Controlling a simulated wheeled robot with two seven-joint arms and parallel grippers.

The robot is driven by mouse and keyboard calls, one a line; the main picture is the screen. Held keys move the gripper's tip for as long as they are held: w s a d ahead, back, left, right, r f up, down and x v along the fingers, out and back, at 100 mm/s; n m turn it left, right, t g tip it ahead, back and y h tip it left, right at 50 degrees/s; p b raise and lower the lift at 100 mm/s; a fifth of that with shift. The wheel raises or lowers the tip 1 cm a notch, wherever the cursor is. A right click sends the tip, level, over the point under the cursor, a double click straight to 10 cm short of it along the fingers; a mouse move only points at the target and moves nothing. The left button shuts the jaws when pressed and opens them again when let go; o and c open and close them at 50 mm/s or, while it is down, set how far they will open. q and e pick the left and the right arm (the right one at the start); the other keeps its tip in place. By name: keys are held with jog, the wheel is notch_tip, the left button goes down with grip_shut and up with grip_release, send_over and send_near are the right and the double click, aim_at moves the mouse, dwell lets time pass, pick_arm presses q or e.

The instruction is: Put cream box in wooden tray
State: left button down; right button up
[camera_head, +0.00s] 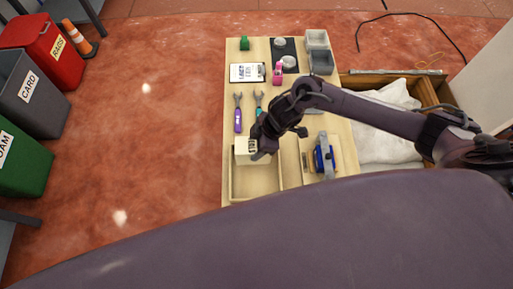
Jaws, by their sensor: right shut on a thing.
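The cream box (242,153) is at the far left corner of the wooden tray (256,200), on the light wood table. My right gripper (257,152) is at the box's right side and shut on it. The fingers and wrist hide part of the box, and I cannot tell whether it touches the tray floor. The tray is shallow with low walls, and the part of it in view holds nothing else. My left gripper is not in view.
Purple (238,119) and teal (259,102) tools lie beyond the tray. A blue device (325,157) stands to its right. A clipboard (247,72), pink item (278,72) and grey bins (320,62) are farther back. Open floor lies left.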

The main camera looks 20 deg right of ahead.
notch_tip(320, 180, down, 2)
jog(key=shift+f, duration=0.25)
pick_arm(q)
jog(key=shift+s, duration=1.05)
pick_arm(e)
jog(key=shift+f, duration=0.5)
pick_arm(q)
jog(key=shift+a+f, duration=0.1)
pick_arm(e)
jog(key=shift+f, duration=0.1)
jog(key=o, duration=0.7)
jog(key=shift+f, duration=0.1)
jog(key=shift+c, duration=0.2)
jog(key=o, duration=0.5)
jog(key=shift+c, duration=0.2)
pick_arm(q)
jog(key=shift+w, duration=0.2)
pick_arm(e)
jog(key=shift+r, duration=0.3)
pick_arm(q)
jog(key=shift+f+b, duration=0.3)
pick_arm(e)
jog(key=v, duration=1.1)
jog(key=shift+r, duration=0.4)
